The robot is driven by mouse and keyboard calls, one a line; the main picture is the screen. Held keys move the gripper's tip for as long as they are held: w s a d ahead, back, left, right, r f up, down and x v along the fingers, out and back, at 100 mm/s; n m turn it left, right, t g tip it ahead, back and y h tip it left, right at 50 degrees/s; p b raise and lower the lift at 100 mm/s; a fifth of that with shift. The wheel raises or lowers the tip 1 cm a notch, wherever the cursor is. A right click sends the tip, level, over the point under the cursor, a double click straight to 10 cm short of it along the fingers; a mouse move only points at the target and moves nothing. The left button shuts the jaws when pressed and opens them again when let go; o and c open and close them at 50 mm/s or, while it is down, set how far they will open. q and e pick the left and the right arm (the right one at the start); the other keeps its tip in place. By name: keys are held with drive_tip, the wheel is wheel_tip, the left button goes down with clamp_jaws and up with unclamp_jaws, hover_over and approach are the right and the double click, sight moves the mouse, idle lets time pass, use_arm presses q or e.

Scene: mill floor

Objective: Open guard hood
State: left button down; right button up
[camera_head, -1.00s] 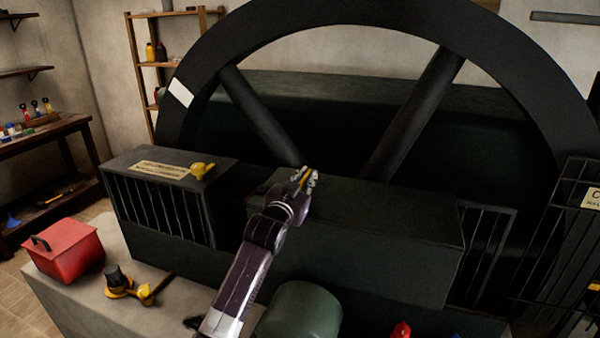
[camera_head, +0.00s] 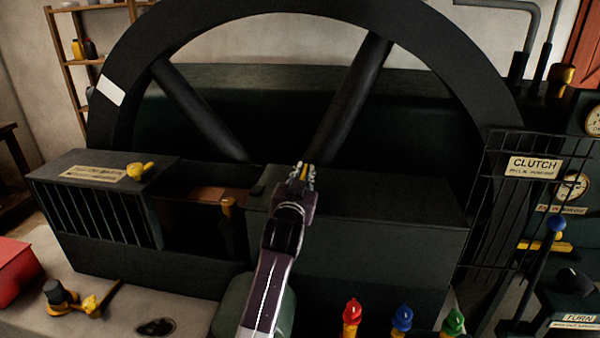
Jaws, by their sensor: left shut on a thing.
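The guard hood (camera_head: 380,240) is a long, dark box cover standing in front of the large black wheel, in the middle of the view. My left gripper (camera_head: 303,172) reaches up from the bottom centre to the hood's top, near its left end. It is shut on a small yellow part there, which looks like the hood's handle and is mostly hidden by the fingers. Left of the hood is an open gap (camera_head: 196,230) with a brown part and a dark interior showing. My right gripper is not in view.
A barred dark box (camera_head: 100,215) with a yellow knob (camera_head: 140,169) bounds the gap on the left. The spoked wheel (camera_head: 465,70) rises behind. A barred clutch guard (camera_head: 510,215) stands right of the hood. Red, blue and green-topped items (camera_head: 402,318) stand in front.

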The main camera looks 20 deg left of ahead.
use_arm(q)
drive_tip(key=c, duration=2)
unclamp_jaws()
drive_tip(key=shift+a, duration=0.1)
drive_tip(key=shift+c, duration=0.2)
drive_tip(key=shift+o, duration=0.5)
drive_tip(key=shift+s, duration=0.2)
drive_tip(key=v, duration=1.1)
drive_tip(key=shift+s, duration=0.35)
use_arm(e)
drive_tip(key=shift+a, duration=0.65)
